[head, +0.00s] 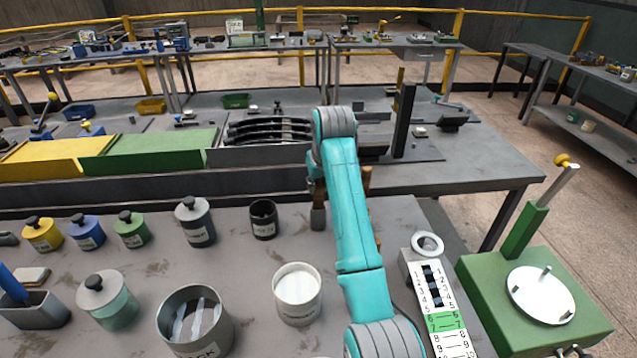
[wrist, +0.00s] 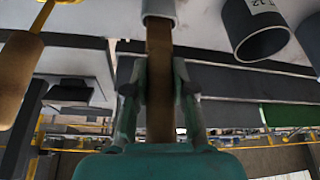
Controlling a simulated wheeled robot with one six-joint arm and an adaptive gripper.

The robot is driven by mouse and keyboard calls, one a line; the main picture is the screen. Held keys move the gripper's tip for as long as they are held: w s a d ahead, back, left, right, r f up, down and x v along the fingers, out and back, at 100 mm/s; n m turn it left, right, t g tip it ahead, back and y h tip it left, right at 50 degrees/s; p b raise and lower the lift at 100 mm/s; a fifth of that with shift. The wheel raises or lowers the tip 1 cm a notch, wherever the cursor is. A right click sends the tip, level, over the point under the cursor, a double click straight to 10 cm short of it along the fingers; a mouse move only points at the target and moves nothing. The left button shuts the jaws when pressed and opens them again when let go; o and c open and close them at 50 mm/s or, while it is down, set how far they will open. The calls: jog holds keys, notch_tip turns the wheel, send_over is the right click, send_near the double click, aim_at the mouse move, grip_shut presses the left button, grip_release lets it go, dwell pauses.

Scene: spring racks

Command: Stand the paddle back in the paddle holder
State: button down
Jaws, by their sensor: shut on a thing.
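My gripper (wrist: 158,80) is shut on a brown wooden shaft (wrist: 159,60), which I take to be the paddle. The shaft runs from between the fingers into a grey round piece (wrist: 160,9) at the top of the wrist view. In the head view a brown shaft (head: 317,190) with a grey lower end (head: 317,218) stands roughly upright beside my teal arm, which hides most of the gripper. I cannot tell whether the grey piece is the paddle's end or the paddle holder, nor whether it touches the bench.
A dark open cup (head: 263,220) stands left of the shaft, and it shows in the wrist view (wrist: 250,38). Another brown handle (wrist: 22,75) is close by. A white tub (head: 298,295), a large metal pot (head: 195,325) and several lidded jars stand in front and left.

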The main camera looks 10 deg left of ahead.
jog(key=shift+f, duration=0.15)
jog(key=shift+c, duration=2)
grip_release()
jog(key=shift+r, duration=3.5)
